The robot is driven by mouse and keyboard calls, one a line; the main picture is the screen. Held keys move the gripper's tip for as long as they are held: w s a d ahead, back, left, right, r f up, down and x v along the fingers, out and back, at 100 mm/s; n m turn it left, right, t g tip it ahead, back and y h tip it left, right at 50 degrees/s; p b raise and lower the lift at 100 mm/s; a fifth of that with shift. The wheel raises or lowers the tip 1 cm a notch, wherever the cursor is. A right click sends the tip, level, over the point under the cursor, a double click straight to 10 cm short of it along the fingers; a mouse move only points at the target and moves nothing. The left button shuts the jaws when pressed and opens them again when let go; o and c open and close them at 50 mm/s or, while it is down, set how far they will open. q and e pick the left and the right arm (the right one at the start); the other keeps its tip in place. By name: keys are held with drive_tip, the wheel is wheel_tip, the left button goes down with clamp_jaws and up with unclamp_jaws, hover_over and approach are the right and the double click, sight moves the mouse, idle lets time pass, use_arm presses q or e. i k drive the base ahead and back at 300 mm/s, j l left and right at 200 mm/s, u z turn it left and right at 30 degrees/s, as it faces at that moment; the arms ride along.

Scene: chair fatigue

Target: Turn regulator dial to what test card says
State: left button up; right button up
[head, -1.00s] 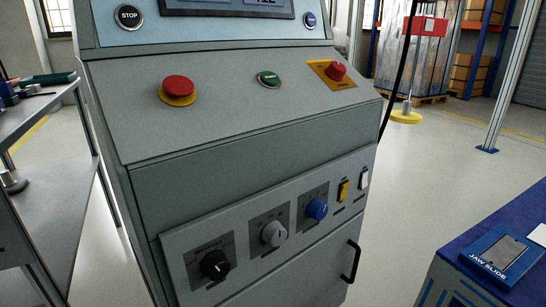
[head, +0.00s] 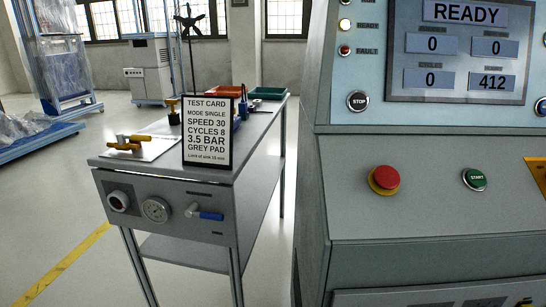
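The test card (head: 207,135) stands upright on the grey bench (head: 190,180) at left centre. It reads MODE SINGLE, SPEED 30, CYCLES 8, 3.5 BAR, GREY PAD, with a small last line hard to read. Neither gripper is in view.
A blue-handled valve (head: 206,214) sticks out of the bench front. The test machine (head: 430,220) stands at right; its screen (head: 460,45) says READY, with a red button (head: 384,180) and green START button (head: 474,180) below. Yellow-handled item (head: 128,145) lies on the bench.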

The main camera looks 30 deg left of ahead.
sight(118, 200)
drive_tip(key=k+l+u, duration=0.1)
drive_tip(key=u, duration=1.55)
drive_tip(key=i+j, duration=0.15)
drive_tip(key=j, duration=0.3)
drive_tip(key=i+j+z, duration=0.15)
drive_tip(key=j, duration=0.25)
drive_tip(key=i+j, duration=0.1)
drive_tip(key=j, duration=0.35)
drive_tip(key=i+j+z, duration=0.1)
drive_tip(key=j, duration=0.35)
